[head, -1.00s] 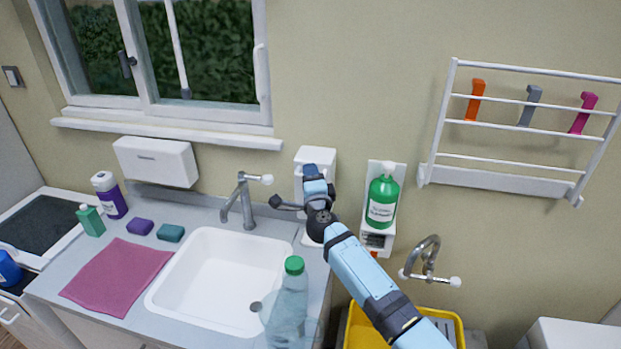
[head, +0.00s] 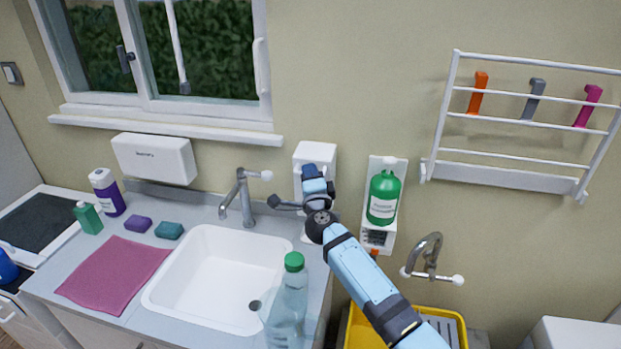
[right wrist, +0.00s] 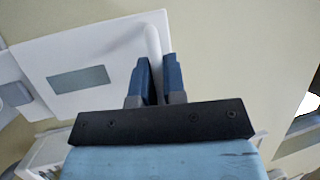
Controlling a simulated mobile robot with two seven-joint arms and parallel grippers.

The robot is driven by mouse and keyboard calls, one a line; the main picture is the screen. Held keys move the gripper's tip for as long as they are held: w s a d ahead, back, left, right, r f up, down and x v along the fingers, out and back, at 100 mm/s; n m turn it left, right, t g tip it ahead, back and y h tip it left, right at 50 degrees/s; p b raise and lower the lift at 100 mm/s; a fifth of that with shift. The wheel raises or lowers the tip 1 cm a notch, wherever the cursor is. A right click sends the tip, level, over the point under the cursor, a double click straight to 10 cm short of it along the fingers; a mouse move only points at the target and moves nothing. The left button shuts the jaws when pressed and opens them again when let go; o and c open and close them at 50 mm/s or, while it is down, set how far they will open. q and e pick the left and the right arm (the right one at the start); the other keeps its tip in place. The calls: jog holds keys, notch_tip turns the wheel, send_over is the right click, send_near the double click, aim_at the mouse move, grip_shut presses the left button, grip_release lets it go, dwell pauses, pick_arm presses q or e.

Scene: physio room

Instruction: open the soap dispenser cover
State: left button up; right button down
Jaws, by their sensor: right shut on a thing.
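The soap dispenser (head: 313,153) is a white box on the wall right of the sink tap. In the right wrist view its white cover (right wrist: 105,47) shows a grey-green window panel. My right gripper (head: 311,172) is in front of the dispenser and hides much of it in the head view. How far the cover stands open cannot be told. My left gripper is out of view.
A green soap bottle (head: 384,194) stands in a white wall holder close right of my right arm. A clear bottle (head: 287,308) with a green cap stands by the sink (head: 211,278). A tap (head: 244,196) is to the left. A white wall rack (head: 510,182) hangs at right.

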jog(key=s+a+f+n+t+b, duration=0.1)
jog(key=s+a+f+b, duration=0.1)
jog(key=s+f+b, duration=0.2)
jog(key=s+b, duration=0.2)
jog(key=shift+s+f+t+y, duration=0.3)
jog(key=shift+f, duration=0.1)
dwell(0.4)
jog(key=c, duration=1.2)
grip_release()
